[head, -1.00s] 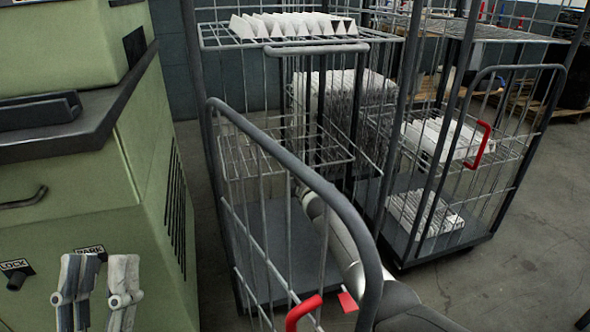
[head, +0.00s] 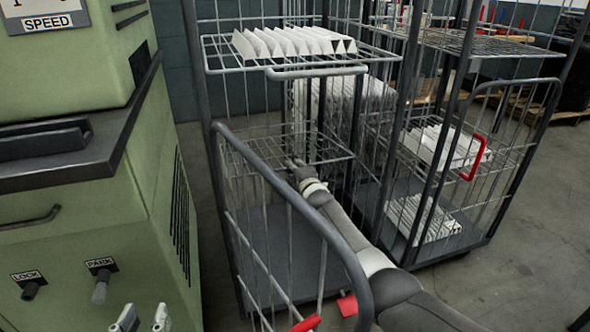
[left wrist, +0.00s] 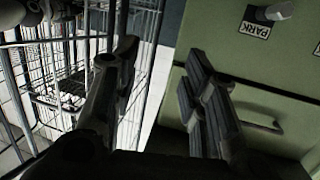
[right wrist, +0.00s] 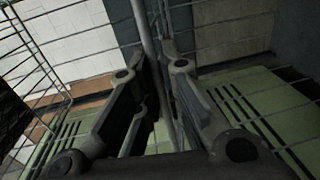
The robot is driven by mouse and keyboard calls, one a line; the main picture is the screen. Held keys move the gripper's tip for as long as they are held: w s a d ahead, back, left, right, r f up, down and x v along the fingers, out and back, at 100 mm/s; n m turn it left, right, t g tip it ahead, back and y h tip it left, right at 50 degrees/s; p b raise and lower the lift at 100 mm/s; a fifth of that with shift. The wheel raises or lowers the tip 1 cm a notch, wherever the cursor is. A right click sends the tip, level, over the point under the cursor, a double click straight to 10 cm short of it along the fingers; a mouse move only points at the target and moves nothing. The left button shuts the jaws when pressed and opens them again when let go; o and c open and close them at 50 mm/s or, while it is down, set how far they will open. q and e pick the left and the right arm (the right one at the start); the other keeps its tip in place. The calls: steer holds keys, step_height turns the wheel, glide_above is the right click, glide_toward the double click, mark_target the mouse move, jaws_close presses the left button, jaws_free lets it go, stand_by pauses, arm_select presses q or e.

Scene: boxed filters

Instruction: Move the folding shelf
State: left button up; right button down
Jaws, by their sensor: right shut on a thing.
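The folding shelf (head: 262,152) is a wire rack at mid height in the near roll cage, lying roughly level and empty. My right arm reaches into the cage. My right gripper (head: 298,168) is at the shelf's front edge, partly blurred among the wires. In the right wrist view, my right gripper (right wrist: 152,98) is shut on a grey rod of the shelf (right wrist: 146,40) running between its fingers. My left gripper (head: 142,318) is low at the bottom edge, before the green machine. Its fingers are apart and empty in the left wrist view (left wrist: 165,85).
An upper wire shelf (head: 228,60) holds several white boxed filters (head: 290,43). A neighbouring cage holds more white boxes (head: 436,146). A green machine (head: 85,220) blocks the left.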

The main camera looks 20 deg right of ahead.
steer(key=r+p, duration=0.1)
steer(key=r, duration=0.1)
steer(key=w+r+p, duration=0.1)
steer(key=r, duration=0.2)
steer(key=shift+w+a, duration=0.1)
steer(key=shift+w, duration=0.05)
arm_select(q)
steer(key=s+a+f+g+y+p, duration=0.1)
steer(key=s+a+f+g, duration=0.3)
steer(key=s+f+g, duration=0.4)
step_height(320, 180, down, 4)
steer(key=shift+s+a+r+g+y, duration=0.2)
steer(key=shift+s+g+y, duration=0.2)
steer(key=shift+s+y, duration=0.55)
arm_select(e)
step_height(320, 180, up, 6)
steer(key=w, duration=0.2)
steer(key=shift+w, duration=0.25)
arm_select(q)
steer(key=shift+s, duration=0.1)
arm_select(e)
steer(key=c, duration=1.6)
jaws_free()
steer(key=shift+f, duration=0.1)
steer(key=shift+f, duration=0.1)
